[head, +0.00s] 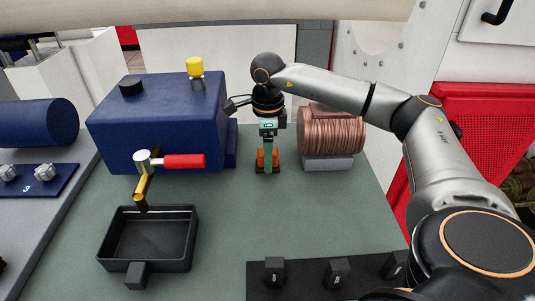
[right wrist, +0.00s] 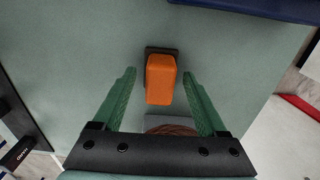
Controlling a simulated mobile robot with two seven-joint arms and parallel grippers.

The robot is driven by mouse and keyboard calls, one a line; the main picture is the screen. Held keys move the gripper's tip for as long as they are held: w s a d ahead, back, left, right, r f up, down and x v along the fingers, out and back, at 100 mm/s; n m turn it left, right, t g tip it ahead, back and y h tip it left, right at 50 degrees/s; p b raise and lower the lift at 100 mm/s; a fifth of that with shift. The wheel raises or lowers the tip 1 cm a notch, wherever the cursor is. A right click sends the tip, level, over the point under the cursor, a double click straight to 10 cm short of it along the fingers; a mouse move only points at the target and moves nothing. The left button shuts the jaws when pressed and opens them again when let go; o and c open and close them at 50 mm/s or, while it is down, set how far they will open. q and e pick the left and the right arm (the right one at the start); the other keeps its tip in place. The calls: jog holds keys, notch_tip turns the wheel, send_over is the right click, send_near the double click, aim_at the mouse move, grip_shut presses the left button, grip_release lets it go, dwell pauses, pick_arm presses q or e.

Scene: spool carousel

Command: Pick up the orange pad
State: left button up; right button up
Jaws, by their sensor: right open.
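The orange pad (head: 261,157) stands on a small dark base on the green-grey table, between the blue tank and the copper spool. In the right wrist view the orange pad (right wrist: 160,80) lies between and just beyond the fingertips, with its dark base (right wrist: 161,50) partly showing. My right gripper (head: 267,165) points down at the pad and partly covers it in the head view. In the right wrist view its green fingers (right wrist: 158,78) are apart, one on each side of the pad, with a gap visible on both sides. My left gripper is not in view.
A blue tank (head: 150,125) with a red-handled valve (head: 184,161) stands left of the gripper. The copper spool (head: 331,131) is close on the right. A black tray (head: 148,264) and a black strip with knobs (head: 307,285) lie nearer. The table's middle is clear.

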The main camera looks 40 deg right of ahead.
jog(key=shift+c, duration=0.2)
grip_shut()
dwell(0.4)
